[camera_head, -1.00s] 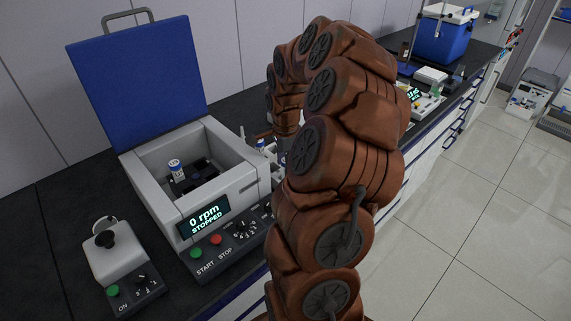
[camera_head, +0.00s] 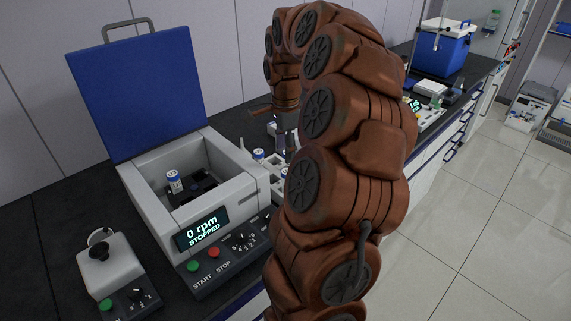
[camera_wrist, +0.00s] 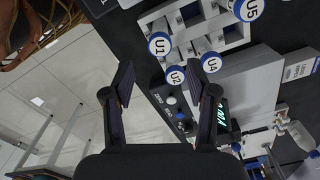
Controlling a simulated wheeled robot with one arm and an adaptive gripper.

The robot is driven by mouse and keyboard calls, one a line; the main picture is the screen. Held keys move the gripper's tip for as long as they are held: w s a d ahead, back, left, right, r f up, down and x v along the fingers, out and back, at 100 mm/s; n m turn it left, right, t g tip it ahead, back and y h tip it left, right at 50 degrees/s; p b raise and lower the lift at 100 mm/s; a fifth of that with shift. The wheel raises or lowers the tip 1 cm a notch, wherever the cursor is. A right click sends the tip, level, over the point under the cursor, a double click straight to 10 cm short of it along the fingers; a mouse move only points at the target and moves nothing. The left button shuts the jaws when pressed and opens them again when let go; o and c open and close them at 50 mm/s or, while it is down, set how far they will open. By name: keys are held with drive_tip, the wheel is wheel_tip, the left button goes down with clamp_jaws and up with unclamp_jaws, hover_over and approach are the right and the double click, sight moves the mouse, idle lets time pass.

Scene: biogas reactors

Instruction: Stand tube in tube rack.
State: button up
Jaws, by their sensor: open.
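The white tube rack (camera_wrist: 232,33) is at the top of the wrist view and holds several tubes with blue-rimmed caps. The caps read U1 (camera_wrist: 160,45), U2 (camera_wrist: 175,75), U4 (camera_wrist: 210,62) and U5 (camera_wrist: 247,9). My gripper (camera_wrist: 166,88) is open, and the U2 cap shows between and beyond its fingertips. I cannot tell how far below them it is. In the head view my gripper (camera_head: 286,142) points down beside the rack tubes (camera_head: 259,155), partly hidden by my arm. Another capped tube (camera_head: 174,183) stands in the open centrifuge (camera_head: 150,168).
The centrifuge's blue lid (camera_head: 138,88) is raised and its display reads 0 rpm, stopped. A small device (camera_head: 108,264) with a knob stands at the front left. Beside the rack is a device with a lit display (camera_wrist: 213,108). A blue cooler (camera_head: 442,50) stands farther back.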

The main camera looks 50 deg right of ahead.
drive_tip(key=s+a+r+n, duration=0.1)
drive_tip(key=s+a+n, duration=0.1)
drive_tip(key=a+n, duration=0.65)
drive_tip(key=s+a+r+n, duration=0.15)
drive_tip(key=a+n, duration=0.25)
drive_tip(key=a, duration=0.9)
drive_tip(key=s+a+f+n+g, duration=0.1)
drive_tip(key=s+a+f+n, duration=0.2)
drive_tip(key=s+a+n, duration=0.2)
drive_tip(key=s+a+f+n, duration=0.3)
drive_tip(key=s+a+n, duration=0.3)
drive_tip(key=s, duration=0.5)
drive_tip(key=shift+s+f+g, duration=0.3)
drive_tip(key=shift+g, duration=0.1)
